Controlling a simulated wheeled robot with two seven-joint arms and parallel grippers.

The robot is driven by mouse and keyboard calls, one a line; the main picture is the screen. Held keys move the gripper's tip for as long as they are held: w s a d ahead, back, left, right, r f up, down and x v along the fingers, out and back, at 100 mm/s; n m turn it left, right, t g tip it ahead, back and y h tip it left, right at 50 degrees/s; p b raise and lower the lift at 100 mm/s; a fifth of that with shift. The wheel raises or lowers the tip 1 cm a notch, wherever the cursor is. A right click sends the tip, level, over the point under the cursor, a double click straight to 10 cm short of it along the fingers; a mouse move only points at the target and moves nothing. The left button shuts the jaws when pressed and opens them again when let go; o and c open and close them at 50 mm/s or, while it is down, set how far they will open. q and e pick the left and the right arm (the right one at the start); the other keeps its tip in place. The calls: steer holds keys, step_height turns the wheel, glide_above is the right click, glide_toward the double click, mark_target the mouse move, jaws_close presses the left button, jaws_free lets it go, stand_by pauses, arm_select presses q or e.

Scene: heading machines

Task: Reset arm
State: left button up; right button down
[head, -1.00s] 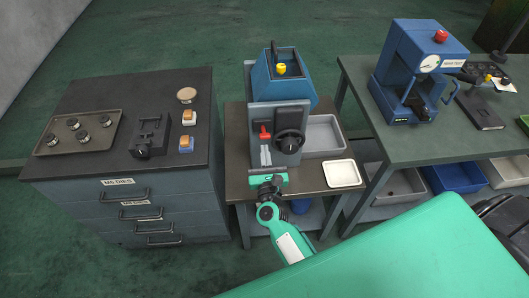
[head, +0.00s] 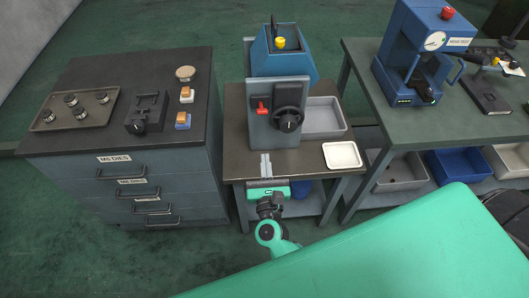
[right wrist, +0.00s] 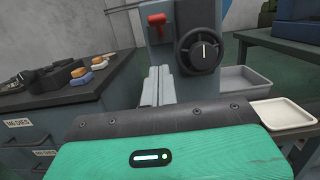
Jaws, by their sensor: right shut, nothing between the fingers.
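My right gripper (head: 266,165) is shut and empty, in front of the blue-and-grey heading machine (head: 262,130). Its grey fingers, side by side, point at the machine's lower front and also show in the right wrist view (right wrist: 157,88). The machine has a red lever (head: 262,108) and a black hand wheel (head: 288,120) on its front panel. Both the lever (right wrist: 157,22) and the wheel (right wrist: 201,48) show beyond the fingers in the right wrist view. My left gripper is not in view.
A white tray (head: 342,155) and a grey bin (head: 322,118) stand to the machine's right. A drawer cabinet (head: 150,187) stands at left, with dies and small blocks on top. A green-topped bench (head: 408,122) with a blue press (head: 418,55) is at right. Floor shows between cabinet and machine table.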

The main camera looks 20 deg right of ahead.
steer(key=shift+s+a, duration=0.15)
steer(key=shift+s, duration=0.3)
stand_by(0.3)
